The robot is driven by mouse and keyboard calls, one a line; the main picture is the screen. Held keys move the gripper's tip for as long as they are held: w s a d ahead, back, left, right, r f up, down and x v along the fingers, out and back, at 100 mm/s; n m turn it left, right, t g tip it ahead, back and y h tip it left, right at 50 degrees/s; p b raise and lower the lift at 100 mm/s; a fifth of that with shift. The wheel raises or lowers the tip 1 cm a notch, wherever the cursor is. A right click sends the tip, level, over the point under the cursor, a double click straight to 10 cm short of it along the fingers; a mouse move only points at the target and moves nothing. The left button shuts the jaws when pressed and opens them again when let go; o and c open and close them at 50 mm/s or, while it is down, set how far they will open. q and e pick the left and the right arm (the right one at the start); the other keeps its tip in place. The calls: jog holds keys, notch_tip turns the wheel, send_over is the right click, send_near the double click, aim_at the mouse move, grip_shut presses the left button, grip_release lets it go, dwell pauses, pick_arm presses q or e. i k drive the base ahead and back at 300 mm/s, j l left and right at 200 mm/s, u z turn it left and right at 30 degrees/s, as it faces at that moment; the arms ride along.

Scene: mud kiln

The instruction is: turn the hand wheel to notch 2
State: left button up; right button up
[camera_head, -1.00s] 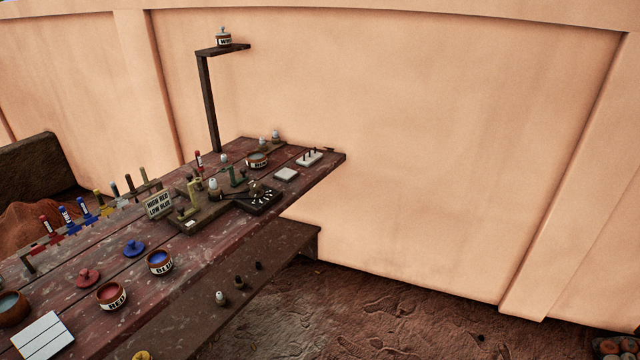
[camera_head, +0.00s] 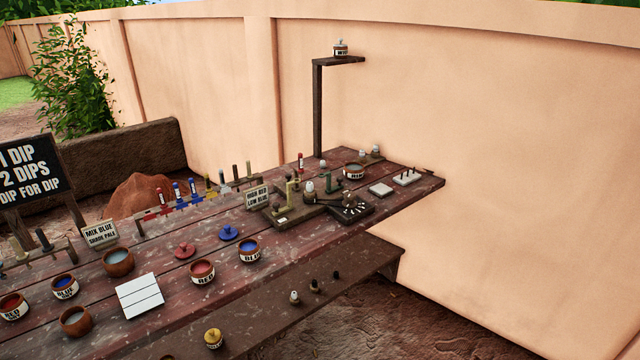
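A dark plate with white marks (camera_head: 354,209) lies on the far right part of the long table, at the right end of a low wooden stand (camera_head: 293,216). A small brownish knob or wheel (camera_head: 347,203) seems to sit over the plate. It is too small to tell its shape, its setting or the notch numbers. Upright green and yellowish posts and pale round knobs stand on or beside the stand. Neither of my grippers shows in this view.
The long red-brown table (camera_head: 180,265) holds a red pot (camera_head: 202,273), a blue pot (camera_head: 250,250), a white tile (camera_head: 140,296) and several brushes. A lower bench (camera_head: 300,295) runs along its front. A tall post with a shelf (camera_head: 318,110) rises behind. Bare ground lies at the lower right.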

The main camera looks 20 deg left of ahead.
aim_at(349, 202)
jog(key=i+j+z, duration=0.15)
jog(key=i, duration=0.7)
